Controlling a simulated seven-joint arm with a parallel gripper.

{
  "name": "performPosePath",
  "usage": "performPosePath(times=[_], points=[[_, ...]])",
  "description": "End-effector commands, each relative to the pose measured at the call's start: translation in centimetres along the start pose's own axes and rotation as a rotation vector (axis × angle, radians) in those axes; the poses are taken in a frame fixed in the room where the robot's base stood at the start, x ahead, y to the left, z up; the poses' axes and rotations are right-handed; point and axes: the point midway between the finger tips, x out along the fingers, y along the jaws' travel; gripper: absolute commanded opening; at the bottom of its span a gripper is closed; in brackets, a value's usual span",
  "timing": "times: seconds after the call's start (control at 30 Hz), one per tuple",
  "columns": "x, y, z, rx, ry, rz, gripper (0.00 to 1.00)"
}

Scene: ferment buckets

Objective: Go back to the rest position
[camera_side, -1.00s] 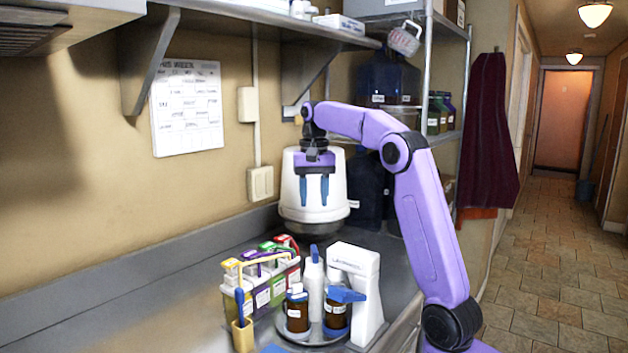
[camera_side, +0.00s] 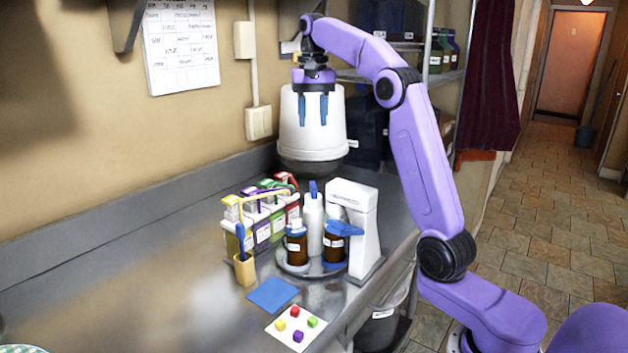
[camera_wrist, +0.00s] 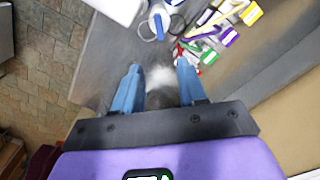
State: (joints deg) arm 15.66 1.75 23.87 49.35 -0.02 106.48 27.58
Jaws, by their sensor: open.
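My gripper (camera_side: 312,108) hangs above the steel counter (camera_side: 150,275) with its two blue fingers pointing down, apart and empty. In the side view it appears in front of the white bucket (camera_side: 318,140) at the back of the counter.
A rack of colour-tagged packets (camera_side: 265,225), brown jars (camera_side: 296,246), a white bottle (camera_side: 312,222) and a white device (camera_side: 358,225) stand on the counter. A blue mat (camera_side: 273,294) and a white card with coloured cubes (camera_side: 297,327) lie in front.

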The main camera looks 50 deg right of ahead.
Motion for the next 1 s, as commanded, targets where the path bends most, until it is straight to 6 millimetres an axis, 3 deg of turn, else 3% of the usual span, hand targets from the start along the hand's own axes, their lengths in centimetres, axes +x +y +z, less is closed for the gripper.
performPosePath(times=[0.17, 0.37, 0.5, 0.7, 1.0], points=[[0.2, -0.5, 0.4, -0.024, 0.000, 0.000, 0.41], [1.4, -3.4, 3.6, -0.194, 0.000, -0.001, 0.41], [2.8, -5.7, 7.2, -0.365, 0.002, -0.003, 0.41], [5.1, -7.4, 13.0, -0.606, 0.004, -0.007, 0.41], [9.0, -6.8, 22.2, -0.968, 0.007, -0.012, 0.41]])
